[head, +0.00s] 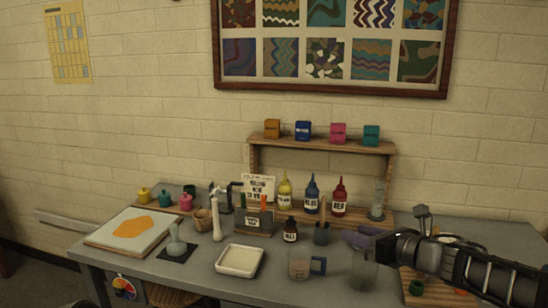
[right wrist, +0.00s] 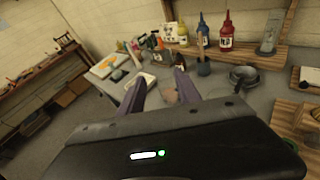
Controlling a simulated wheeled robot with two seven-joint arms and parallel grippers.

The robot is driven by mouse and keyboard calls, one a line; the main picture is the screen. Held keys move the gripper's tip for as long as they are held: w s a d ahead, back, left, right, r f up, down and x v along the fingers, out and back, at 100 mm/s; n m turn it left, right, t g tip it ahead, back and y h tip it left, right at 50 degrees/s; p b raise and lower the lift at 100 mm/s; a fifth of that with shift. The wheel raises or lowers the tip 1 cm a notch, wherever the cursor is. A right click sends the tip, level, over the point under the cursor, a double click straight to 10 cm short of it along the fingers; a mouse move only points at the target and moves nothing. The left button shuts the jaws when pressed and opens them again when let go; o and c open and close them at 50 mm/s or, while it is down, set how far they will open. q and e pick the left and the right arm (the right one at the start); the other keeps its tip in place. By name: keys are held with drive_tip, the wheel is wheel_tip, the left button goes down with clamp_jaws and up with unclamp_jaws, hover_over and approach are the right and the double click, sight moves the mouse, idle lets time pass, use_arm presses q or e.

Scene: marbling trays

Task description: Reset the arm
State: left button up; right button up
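My right arm comes in from the right in the head view. Its gripper (head: 364,239) is above the right part of the grey table (head: 205,276), with purple-grey fingers pointing left. In the right wrist view the two fingers of this gripper (right wrist: 160,76) stand apart with nothing held between them. A clear measuring cup with a blue handle (head: 300,264) and a clear glass (head: 363,271) stand on the table near the right gripper. The arm hides part of the table's right end.
A wooden shelf (head: 320,146) stands at the back with colored boxes on top and yellow, blue and red bottles (head: 339,197) below. A white tray (head: 240,261), a dark dropper bottle (head: 290,230) and a board with an orange patch (head: 110,240) are on the table.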

drive_tip(key=s+a+f+m+g+h+b, duration=0.1)
drive_tip(key=s+a+f+m, duration=0.1)
drive_tip(key=f+m, duration=0.85)
drive_tip(key=s+a+f+m+g+h+b, duration=0.1)
drive_tip(key=s+a+f+m, duration=0.15)
drive_tip(key=f+m, duration=0.8)
drive_tip(key=s+a+f+m+g+h, duration=0.1)
drive_tip(key=s+f+m+g, duration=0.15)
drive_tip(key=f+m, duration=0.8)
use_arm(q)
wheel_tip(320, 180, down, 6)
drive_tip(key=b, duration=0.4)
drive_tip(key=shift+w+f, duration=0.25)
drive_tip(key=shift+w, duration=0.05)
use_arm(e)
drive_tip(key=s+a+f+m+g, duration=0.3)
drive_tip(key=s+f+m, duration=0.2)
drive_tip(key=s+f, duration=0.7)
drive_tip(key=s+a+f+m+g, duration=0.4)
drive_tip(key=s+f+m, duration=0.2)
drive_tip(key=s+f, duration=0.6)
drive_tip(key=s, duration=0.5)
drive_tip(key=shift+s+a+f, duration=0.15)
drive_tip(key=shift+s+f, duration=0.05)
drive_tip(key=shift+f, duration=0.15)
